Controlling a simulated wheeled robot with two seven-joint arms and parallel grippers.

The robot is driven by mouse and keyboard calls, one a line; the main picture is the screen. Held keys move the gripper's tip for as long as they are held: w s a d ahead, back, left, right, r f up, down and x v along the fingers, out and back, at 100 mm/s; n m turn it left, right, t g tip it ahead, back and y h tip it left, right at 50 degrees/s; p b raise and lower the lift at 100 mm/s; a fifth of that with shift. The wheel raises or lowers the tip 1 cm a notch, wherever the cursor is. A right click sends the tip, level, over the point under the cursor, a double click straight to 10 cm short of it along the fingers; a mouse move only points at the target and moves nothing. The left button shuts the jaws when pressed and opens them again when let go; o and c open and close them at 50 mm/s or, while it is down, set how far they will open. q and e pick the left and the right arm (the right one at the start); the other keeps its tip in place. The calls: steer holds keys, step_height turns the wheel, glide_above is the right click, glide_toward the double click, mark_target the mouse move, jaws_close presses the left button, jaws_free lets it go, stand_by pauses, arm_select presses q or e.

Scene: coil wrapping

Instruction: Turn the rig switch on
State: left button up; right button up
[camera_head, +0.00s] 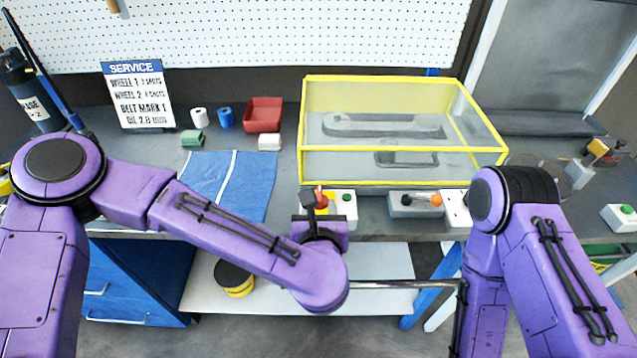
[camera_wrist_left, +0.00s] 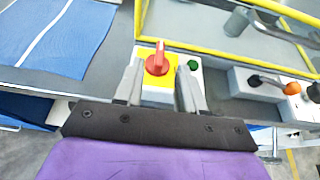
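The rig switch (camera_wrist_left: 157,62) is a red rotary knob on a yellow plate, set on a white box at the bench front. In the left wrist view its grip ridge points away, toward the glazed case. In the head view the red knob (camera_head: 321,196) shows just beyond my left gripper and is partly hidden by it. My left gripper (camera_wrist_left: 160,82) is open, with one finger on each side of the yellow plate. I cannot tell whether the fingers touch anything. A green button (camera_wrist_left: 193,65) sits right of the knob. My right gripper is out of view.
A yellow-framed clear case (camera_head: 400,150) stands behind the switch. Right of it is a grey box with an orange-tipped lever (camera_head: 436,199). A blue mat (camera_head: 230,180), red tray (camera_head: 263,115) and small blocks lie left. A service sign (camera_head: 137,95) stands at the back.

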mark_target(320, 194)
arm_select(q)
steer(key=p+x, duration=0.1)
steer(key=x, duration=0.6)
steer(key=shift+p, duration=0.35)
steer(key=shift+w+f, duration=0.15)
steer(key=shift+w, duration=0.1)
jaws_close()
